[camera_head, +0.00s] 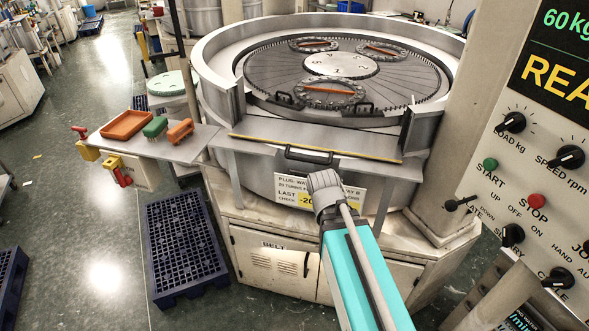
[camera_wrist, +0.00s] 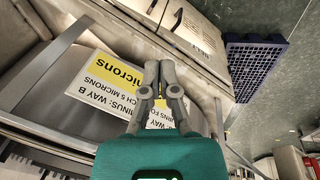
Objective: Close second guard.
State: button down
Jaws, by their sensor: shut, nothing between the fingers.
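The lapping machine's front guard (camera_head: 270,130) is a flat grey metal panel with a yellow strip, folded down outward at the opening in the round wall. Its black bar handle (camera_head: 310,155) is at the front edge. My gripper (camera_head: 322,178) is just below and in front of this handle in the picture, and I cannot tell the gap. In the wrist view my gripper's fingertips (camera_wrist: 158,66) are together and empty, in front of a white and yellow sign (camera_wrist: 100,82) on the machine. The handle is not clear in the wrist view.
A side shelf (camera_head: 185,150) at the left holds an orange tray (camera_head: 127,125) and green and orange brushes. Dark blue grates (camera_head: 186,240) lie on the floor. The control panel (camera_head: 530,150) stands close at right. Inside the machine, slotted rings (camera_head: 330,93) rest on the plate.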

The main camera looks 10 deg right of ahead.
jog(key=w+f+n+t+h+b, duration=0.3)
jog(key=w+n+b, duration=0.1)
jog(key=w+n, duration=0.2)
jog(key=n+t+h+b, duration=0.1)
jog(key=n+t+b, duration=1.1)
jog(key=n, duration=1.1)
send_near(295, 167)
jog(key=s+a+r+g, duration=0.1)
jog(key=s+a, duration=0.1)
jog(key=s, duration=0.1)
jog(key=shift+w+d+r, duration=0.1)
jog(key=shift+d, duration=0.15)
jog(key=shift+w, duration=0.1)
jog(key=shift+h, duration=0.3)
jog(key=b+x, duration=0.2)
jog(key=x, duration=0.8)
jog(key=shift+w, duration=0.25)
jog(key=shift+s+a+r+p, duration=0.1)
jog(key=shift+s+r+p, duration=0.35)
jog(key=shift+r+p, duration=0.45)
jog(key=shift+s+a+r+p, duration=0.1)
jog(key=shift+s+r+p, duration=0.1)
jog(key=shift+r+p, duration=0.9)
